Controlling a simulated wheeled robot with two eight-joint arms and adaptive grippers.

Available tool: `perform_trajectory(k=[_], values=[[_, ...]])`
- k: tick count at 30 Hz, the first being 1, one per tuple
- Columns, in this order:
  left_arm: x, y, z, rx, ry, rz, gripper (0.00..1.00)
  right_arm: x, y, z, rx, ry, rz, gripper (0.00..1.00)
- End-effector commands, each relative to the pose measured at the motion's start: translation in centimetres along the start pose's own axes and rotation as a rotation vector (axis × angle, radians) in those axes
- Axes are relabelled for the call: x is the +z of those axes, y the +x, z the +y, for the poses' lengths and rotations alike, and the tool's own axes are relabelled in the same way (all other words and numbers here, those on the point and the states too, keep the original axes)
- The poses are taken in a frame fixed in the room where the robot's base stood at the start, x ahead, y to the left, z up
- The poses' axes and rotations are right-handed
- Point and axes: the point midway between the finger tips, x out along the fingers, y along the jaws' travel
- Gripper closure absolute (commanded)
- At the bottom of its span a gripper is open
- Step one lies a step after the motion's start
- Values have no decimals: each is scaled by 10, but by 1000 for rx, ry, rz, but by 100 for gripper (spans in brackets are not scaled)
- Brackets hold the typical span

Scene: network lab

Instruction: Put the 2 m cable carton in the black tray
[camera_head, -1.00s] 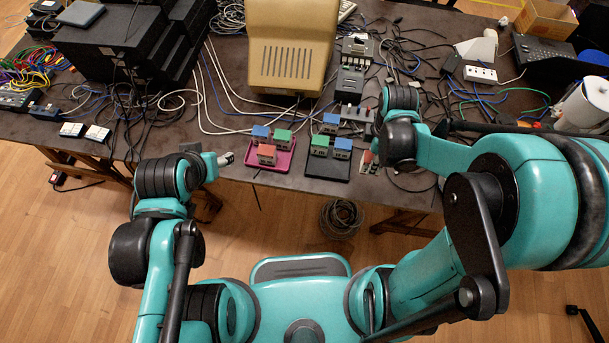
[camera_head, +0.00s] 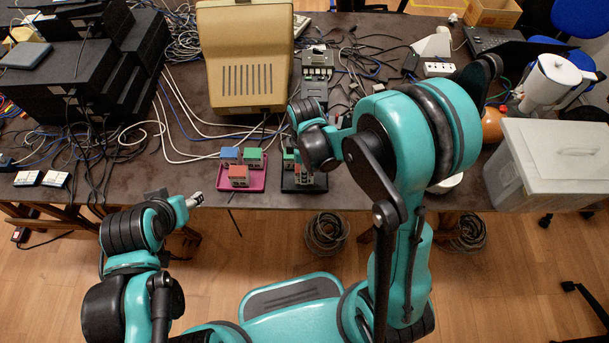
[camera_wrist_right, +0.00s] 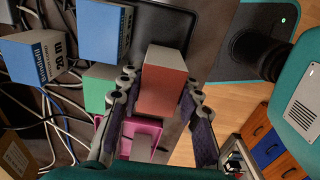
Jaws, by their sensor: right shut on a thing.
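My right gripper (camera_wrist_right: 158,105) is shut on a red-orange carton (camera_wrist_right: 162,82) with a grey side; no size label on it is readable. In the head view this gripper (camera_head: 304,170) is over the black tray (camera_head: 288,187), hiding much of it. The pink tray (camera_head: 222,184), just left, holds a blue carton (camera_head: 230,155), a green carton (camera_head: 252,157) and a red carton (camera_head: 238,175). In the wrist view a blue carton marked 20 m (camera_wrist_right: 38,55) stands at left. My left gripper (camera_head: 194,200) is by the table's front edge, its fingers too small to judge.
A beige monitor (camera_head: 252,60) stands behind the trays, with loose cables around it. Black equipment boxes (camera_head: 70,95) are at left. A grey lidded bin (camera_head: 550,165) is at right. Coiled cable (camera_head: 326,235) lies on the floor below the table edge.

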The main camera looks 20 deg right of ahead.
Motion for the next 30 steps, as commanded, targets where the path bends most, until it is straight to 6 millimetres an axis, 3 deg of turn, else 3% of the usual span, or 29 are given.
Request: perform_trajectory(k=[3, 15, 16, 18, 30], values=[[8, 10, 0, 0, 0, 0, 46, 0, 22, 0, 0, 0, 0, 99], [9, 13, 0, 0, 0, 0, 46, 0, 26, 0, 0, 0, 0, 99], [9, 12, 0, 0, 0, 0, 46, 0, 25, 0, 0, 0, 0, 58], [8, 11, 0, 0, 0, 0, 46, 0, 24, 0, 0, 0, 0, 46], [4, 6, 0, 0, 0, 0, 46, 0, 16, 0, 0, 0, 0, 46]])
